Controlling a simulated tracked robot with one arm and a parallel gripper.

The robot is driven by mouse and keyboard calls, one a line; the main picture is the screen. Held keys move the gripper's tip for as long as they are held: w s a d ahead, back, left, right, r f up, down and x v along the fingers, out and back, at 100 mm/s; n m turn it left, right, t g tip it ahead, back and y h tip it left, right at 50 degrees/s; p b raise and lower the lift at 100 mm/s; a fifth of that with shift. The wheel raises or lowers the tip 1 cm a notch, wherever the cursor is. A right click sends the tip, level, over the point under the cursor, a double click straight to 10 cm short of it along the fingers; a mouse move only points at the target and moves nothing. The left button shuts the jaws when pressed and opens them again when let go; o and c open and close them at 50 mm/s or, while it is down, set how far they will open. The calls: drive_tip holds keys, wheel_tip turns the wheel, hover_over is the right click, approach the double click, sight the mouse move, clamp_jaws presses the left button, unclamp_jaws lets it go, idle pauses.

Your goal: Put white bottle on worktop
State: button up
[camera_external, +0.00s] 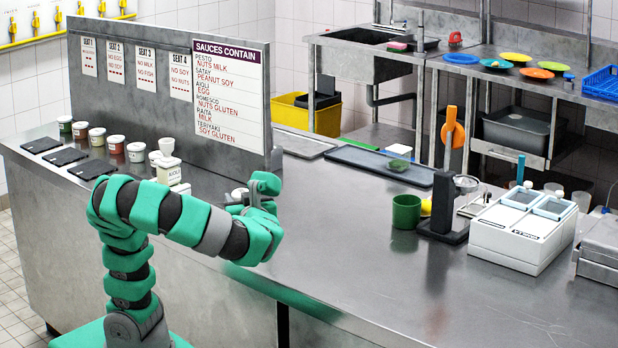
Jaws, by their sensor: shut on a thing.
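My gripper (247,203) is over the steel worktop (340,240), near the right end of the upright sauce board. It is shut on a small white thing, which I take to be the white bottle (238,193). Only its pale rounded part shows beside the jaws; the rest is hidden by my gripper and wrist. I cannot tell whether it touches the worktop.
Several sauce tubs (97,136) and dark pads (66,156) line the left. A green mug (406,211), a stand with an orange disc (446,210) and a white two-lidded machine (522,235) stand right. The sauce board (231,100) rises behind my gripper. The front middle worktop is clear.

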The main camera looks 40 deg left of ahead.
drive_tip(key=w+d+f+b, duration=0.1)
drive_tip(key=w+d+f, duration=0.2)
drive_tip(key=w, duration=0.5)
drive_tip(key=shift+w+f, duration=0.2)
drive_tip(key=shift+f, duration=0.45)
drive_tip(key=shift+f+b, duration=0.15)
drive_tip(key=shift+b, duration=0.2)
drive_tip(key=o, duration=0.7)
drive_tip(key=shift+o, duration=0.2)
drive_tip(key=shift+r+p, duration=0.2)
drive_tip(key=shift+p, duration=0.15)
drive_tip(key=p+v, duration=0.1)
drive_tip(key=v, duration=1.1)
